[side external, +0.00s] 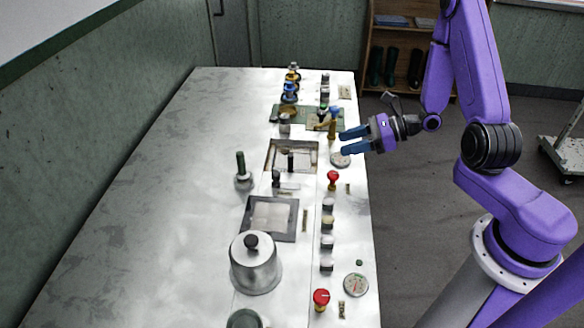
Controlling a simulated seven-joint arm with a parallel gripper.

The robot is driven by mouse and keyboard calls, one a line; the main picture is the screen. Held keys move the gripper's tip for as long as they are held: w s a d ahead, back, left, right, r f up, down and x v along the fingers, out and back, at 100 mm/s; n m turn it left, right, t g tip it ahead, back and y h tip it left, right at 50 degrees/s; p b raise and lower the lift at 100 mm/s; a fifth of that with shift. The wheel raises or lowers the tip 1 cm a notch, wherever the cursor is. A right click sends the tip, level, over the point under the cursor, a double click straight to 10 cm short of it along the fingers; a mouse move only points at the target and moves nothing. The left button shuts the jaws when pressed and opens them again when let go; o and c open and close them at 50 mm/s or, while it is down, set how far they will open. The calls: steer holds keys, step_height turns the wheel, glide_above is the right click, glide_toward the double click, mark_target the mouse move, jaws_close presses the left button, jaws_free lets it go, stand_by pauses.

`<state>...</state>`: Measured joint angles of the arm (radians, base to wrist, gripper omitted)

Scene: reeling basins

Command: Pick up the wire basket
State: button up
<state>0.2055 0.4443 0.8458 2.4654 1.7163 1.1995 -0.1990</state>
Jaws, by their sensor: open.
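I cannot make out a wire basket in the side external view; if it is here, it is hidden or too small to tell. My gripper (343,142) is open, its two blue fingers pointing left above the right edge of the metal worktop. Nothing shows between the fingers. A sunken square basin (270,199) is nearer the camera, and a second basin (267,158) with a dark upright handle (291,161) lies left of the gripper.
A lidded steel pot (256,272) stands at the front. A dark green-handled tool (241,164) stands upright left of the basins. Red knobs (321,298) and several small knobs line the right edge. Bottles and fittings (290,92) crowd the far end. The worktop's left side is clear.

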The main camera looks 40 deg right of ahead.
glide_above(291, 173)
steer(key=shift+m+h, duration=0.3)
steer(key=shift+m, duration=0.1)
steer(key=f, duration=0.7)
steer(key=shift+w+d+f, duration=0.15)
steer(key=shift+w+d, duration=0.05)
steer(key=shift+w, duration=0.15)
jaws_close()
